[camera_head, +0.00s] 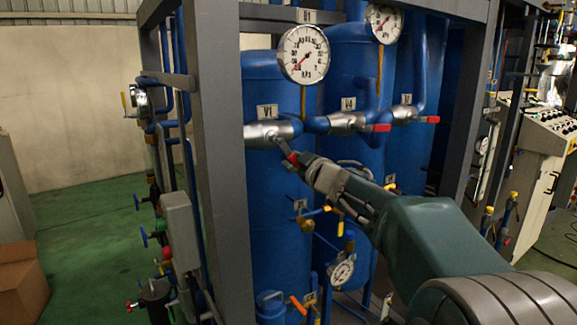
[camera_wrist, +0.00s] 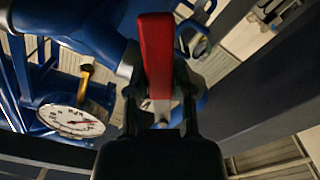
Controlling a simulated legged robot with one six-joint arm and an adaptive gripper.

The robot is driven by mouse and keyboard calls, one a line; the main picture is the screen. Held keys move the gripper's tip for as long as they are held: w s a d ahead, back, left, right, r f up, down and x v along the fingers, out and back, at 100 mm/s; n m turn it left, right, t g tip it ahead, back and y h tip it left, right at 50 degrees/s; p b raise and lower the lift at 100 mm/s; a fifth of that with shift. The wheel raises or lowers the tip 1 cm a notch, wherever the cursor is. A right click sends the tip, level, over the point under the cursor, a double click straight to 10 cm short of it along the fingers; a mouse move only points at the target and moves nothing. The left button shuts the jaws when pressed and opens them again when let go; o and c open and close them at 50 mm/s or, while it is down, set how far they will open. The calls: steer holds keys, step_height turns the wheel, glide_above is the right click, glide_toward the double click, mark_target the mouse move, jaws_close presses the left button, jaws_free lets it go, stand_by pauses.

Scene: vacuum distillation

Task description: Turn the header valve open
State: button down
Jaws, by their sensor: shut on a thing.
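The header valve (camera_head: 268,134) is a silver body on a blue pipe at the left front tank. Its lever has a grey stem and a red handle (camera_head: 292,158), slanting down and right from the body. My gripper (camera_head: 301,162) reaches in from the lower right and is shut on the red handle. In the wrist view the red handle (camera_wrist: 156,50) runs up between the two dark fingers of my gripper (camera_wrist: 160,98). The fingers partly hide the lever's lower part.
Two similar silver valves (camera_head: 347,122) with red handles pointing right sit along the row. Pressure gauges (camera_head: 304,54) are above. A dark grey frame post (camera_head: 219,150) stands close left.

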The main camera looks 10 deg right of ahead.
steer(key=shift+w+d+r+n, duration=0.15)
steer(key=shift+d+r+n, duration=0.25)
steer(key=shift+n, duration=0.6)
steer(key=n, duration=0.2)
steer(key=d+r+n, duration=0.1)
steer(key=shift+w+r+n, duration=0.15)
steer(key=shift+r+n, duration=0.05)
steer(key=shift+n, duration=0.2)
steer(key=shift+w+d+r+n, duration=0.1)
steer(key=shift+r+n, duration=0.25)
steer(key=shift+n, duration=0.4)
steer(key=shift+s+d+r+n, duration=0.1)
steer(key=shift+r+n, duration=0.2)
steer(key=shift+n, duration=0.4)
steer(key=shift+w+d+r+n, duration=0.1)
steer(key=shift+r+n, duration=0.25)
steer(key=shift+n, duration=0.4)
steer(key=shift+c, duration=2.4)
jaws_free()
steer(key=shift+a+r, duration=0.1)
